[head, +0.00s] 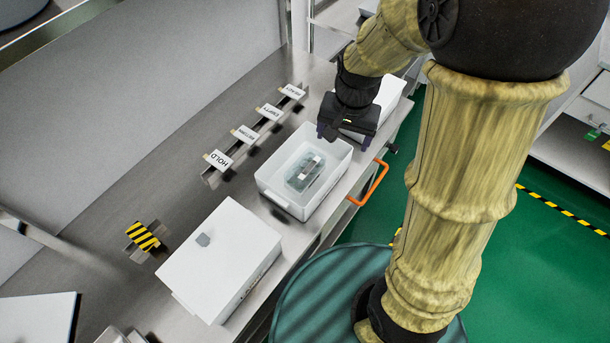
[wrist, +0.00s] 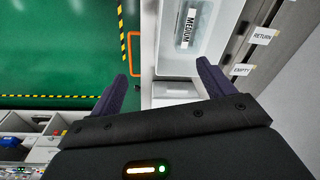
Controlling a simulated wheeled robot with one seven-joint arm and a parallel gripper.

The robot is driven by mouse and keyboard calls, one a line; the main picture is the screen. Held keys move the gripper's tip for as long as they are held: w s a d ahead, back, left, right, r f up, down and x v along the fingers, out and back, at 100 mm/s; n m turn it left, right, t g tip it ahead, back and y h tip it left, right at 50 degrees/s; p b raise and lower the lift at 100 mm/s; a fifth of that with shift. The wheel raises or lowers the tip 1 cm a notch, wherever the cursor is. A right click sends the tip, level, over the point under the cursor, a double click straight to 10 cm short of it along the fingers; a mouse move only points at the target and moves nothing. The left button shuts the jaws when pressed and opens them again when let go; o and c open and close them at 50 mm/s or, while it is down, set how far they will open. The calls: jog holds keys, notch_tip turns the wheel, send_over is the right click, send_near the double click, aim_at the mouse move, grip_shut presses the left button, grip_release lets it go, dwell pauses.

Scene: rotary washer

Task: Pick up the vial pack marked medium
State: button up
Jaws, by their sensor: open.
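The vial pack marked medium (head: 304,174) is a greyish see-through pack with a white label, lying inside an open white bin (head: 268,190) on the steel bench. My gripper (head: 345,134) is open and empty. It is above the bench just beyond the bin's far end, apart from the pack. Its dark purple fingers are spread wide in the wrist view (wrist: 163,70).
A closed white box (head: 225,255) stands on the near side of the bin, and another white box (head: 388,97) stands beyond it, partly behind my gripper. A rail with signs such as HOLD (head: 219,160) runs along the left. An orange handle (head: 374,184) sticks out at the bench's right edge.

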jog(key=w+a+f+m+b, duration=0.1)
jog(key=w+a+f+m, duration=0.1)
jog(key=a, duration=0.2)
jog(key=w+a+f+m+g+b, duration=0.1)
jog(key=w+a+f, duration=0.1)
jog(key=w+a, duration=0.1)
jog(key=shift+w+a+m, duration=0.3)
jog(key=shift+a+m, duration=0.1)
jog(key=shift+a, duration=0.45)
jog(key=shift+f, duration=0.1)
jog(key=p, duration=0.1)
send_near(304, 165)
jog(key=f, duration=0.7)
jog(key=shift+w+a, duration=0.15)
jog(key=shift+a, duration=0.05)
jog(key=shift+f, duration=0.1)
